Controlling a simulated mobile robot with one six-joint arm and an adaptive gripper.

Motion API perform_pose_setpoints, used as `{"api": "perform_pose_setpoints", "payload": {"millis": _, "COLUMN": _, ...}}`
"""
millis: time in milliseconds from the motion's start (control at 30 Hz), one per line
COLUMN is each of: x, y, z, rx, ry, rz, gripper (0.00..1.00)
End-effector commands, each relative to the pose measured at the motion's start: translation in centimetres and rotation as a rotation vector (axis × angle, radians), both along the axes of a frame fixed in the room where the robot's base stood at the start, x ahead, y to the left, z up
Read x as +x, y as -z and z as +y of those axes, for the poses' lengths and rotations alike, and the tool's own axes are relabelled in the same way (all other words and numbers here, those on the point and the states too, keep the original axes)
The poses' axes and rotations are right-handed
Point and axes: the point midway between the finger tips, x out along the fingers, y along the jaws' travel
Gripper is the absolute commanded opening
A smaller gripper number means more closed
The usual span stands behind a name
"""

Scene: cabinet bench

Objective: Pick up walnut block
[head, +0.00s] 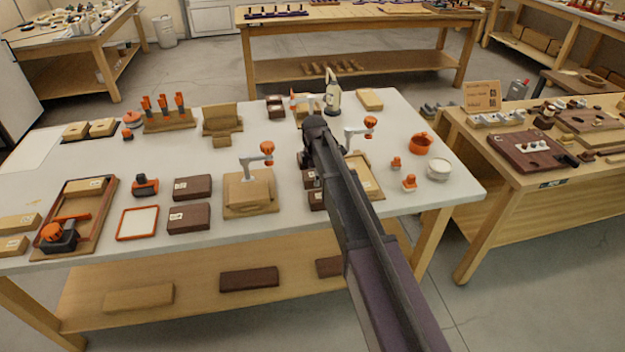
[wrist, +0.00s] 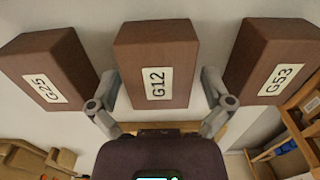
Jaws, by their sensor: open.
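In the wrist view three walnut blocks stand in a row: G25 (wrist: 50,65) at left, G12 (wrist: 157,65) in the middle and G53 (wrist: 275,62) at right. My gripper (wrist: 160,78) is open and empty. Its fingers lie to either side of the lower part of G12, with gaps showing; I cannot tell how far above it they are. In the head view my arm hides the gripper and part of the dark blocks beside it (head: 309,179). Two more dark brown labelled blocks, upper (head: 192,188) and lower (head: 188,218), lie further left.
The white bench (head: 110,178) also holds a light wood fixture with a clamp (head: 250,190), an orange-rimmed tray (head: 138,222), an orange cup (head: 421,143) and a bottle (head: 333,97). In the wrist view, wooden pieces stand at lower left (wrist: 35,158) and right (wrist: 300,125).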

Motion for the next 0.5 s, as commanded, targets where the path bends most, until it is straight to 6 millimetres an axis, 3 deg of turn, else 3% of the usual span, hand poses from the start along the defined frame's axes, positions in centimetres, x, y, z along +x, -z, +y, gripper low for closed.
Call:
{"api": "perform_pose_setpoints", "payload": {"millis": 67, "x": 0.0, "y": 0.0, "z": 0.01, "rx": 0.0, "ry": 0.0, "rz": 0.0, "gripper": 1.0}}
{"api": "perform_pose_setpoints", "payload": {"millis": 300, "x": -0.02, "y": 0.0, "z": 0.03, "rx": 0.0, "ry": 0.0, "rz": 0.0, "gripper": 0.29}}
{"api": "perform_pose_setpoints", "payload": {"millis": 500, "x": -0.01, "y": 0.01, "z": 0.03, "rx": 0.0, "ry": 0.0, "rz": 0.0, "gripper": 0.28}}
